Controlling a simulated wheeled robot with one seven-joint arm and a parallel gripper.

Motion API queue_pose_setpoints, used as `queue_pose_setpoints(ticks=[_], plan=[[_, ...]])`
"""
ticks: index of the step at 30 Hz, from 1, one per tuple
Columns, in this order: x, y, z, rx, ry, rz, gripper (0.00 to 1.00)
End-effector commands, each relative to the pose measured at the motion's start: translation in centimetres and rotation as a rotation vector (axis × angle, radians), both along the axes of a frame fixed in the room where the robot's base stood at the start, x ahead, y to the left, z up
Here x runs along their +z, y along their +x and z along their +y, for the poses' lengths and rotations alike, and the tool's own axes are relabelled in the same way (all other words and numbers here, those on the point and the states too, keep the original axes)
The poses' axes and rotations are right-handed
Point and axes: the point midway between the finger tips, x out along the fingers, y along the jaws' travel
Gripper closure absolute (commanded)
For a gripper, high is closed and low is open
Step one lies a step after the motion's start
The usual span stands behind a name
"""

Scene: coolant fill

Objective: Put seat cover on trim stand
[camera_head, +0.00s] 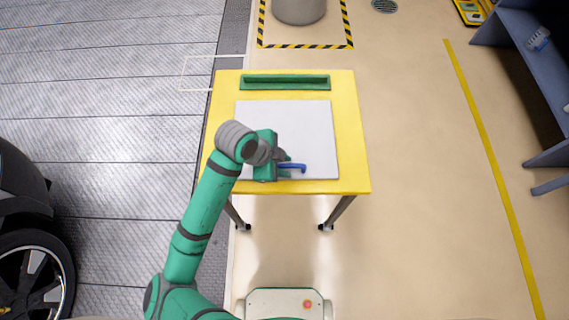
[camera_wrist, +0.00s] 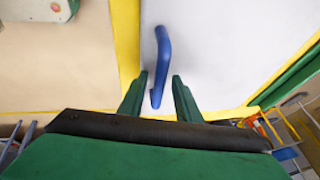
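A blue bar with a bent end (camera_head: 297,167) is at the white panel on the yellow table; I cannot tell what it is. In the wrist view the blue bar (camera_wrist: 163,60) runs lengthwise, with its near end between the two green fingers. My gripper (camera_wrist: 159,88) is open, with a gap on each side of the bar. In the head view my gripper (camera_head: 283,166) is over the front half of the panel, and the arm hides part of it. I cannot pick out a seat cover or a trim stand in either view.
The yellow table (camera_head: 352,150) carries a white panel (camera_head: 310,125) and a green tray (camera_head: 285,82) along its far edge. A grey round container (camera_head: 298,10) stands in a striped floor square behind. Blue-grey shelving (camera_head: 545,75) is at the right. A car wheel (camera_head: 35,270) is at the left.

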Motion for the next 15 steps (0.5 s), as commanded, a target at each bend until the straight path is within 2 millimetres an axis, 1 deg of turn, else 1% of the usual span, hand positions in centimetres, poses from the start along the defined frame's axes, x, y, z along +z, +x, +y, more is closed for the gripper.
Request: queue_pose_setpoints(ticks=[4,7,15], plan=[[0.6,-0.1,0.4,0.002,0.002,-0.001,0.69],[1.8,-0.3,1.0,0.001,0.005,-0.002,0.69],[6.7,-1.3,3.0,-0.002,0.005,-0.003,0.69]])
